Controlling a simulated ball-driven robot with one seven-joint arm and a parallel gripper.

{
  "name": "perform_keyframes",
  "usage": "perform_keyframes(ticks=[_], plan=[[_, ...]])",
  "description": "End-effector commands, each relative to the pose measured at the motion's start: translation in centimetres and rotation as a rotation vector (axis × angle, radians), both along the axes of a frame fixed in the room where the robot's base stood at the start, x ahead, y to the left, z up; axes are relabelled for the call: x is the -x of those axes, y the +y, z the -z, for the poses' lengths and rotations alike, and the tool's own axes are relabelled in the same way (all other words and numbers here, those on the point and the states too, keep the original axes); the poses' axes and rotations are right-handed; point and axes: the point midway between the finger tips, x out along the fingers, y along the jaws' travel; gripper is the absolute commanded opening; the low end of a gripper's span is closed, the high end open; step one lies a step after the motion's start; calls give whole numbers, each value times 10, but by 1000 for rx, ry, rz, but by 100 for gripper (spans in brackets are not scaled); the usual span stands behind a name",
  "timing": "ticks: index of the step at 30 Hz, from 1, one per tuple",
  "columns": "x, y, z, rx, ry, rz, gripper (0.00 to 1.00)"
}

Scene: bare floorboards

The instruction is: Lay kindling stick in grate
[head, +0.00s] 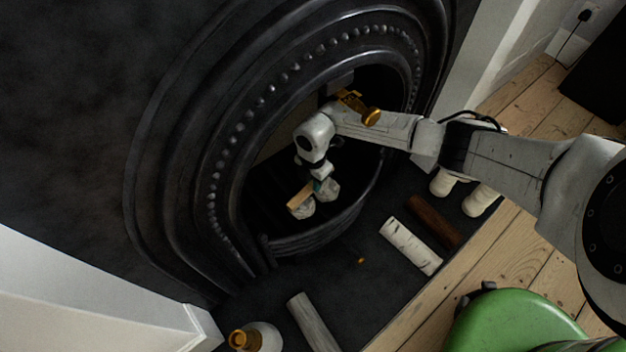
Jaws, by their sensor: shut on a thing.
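The kindling stick (298,197) is a short, pale tan piece of wood, seen low in the dark opening of the fireplace. My gripper (314,186) reaches in from the right, points down and is shut on the stick near its right end. The black grate (318,236) has a curved front of bars. The grate's floor is mostly dark.
A birch log (410,246), a brown log (435,221) and a grey log (313,323) lie on the dark hearth. A green rounded object (515,325) is at lower right. The black arched surround (205,150) encloses the opening.

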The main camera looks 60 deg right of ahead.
Motion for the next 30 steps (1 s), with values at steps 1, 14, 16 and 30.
perform_keyframes(ticks=[1,14,16,30], plan=[[0,0,1,0,0,0,0],[0,0,8,-1,1,0,0],[0,0,10,-1,0,0,0],[0,0,11,0,0,0,54]])
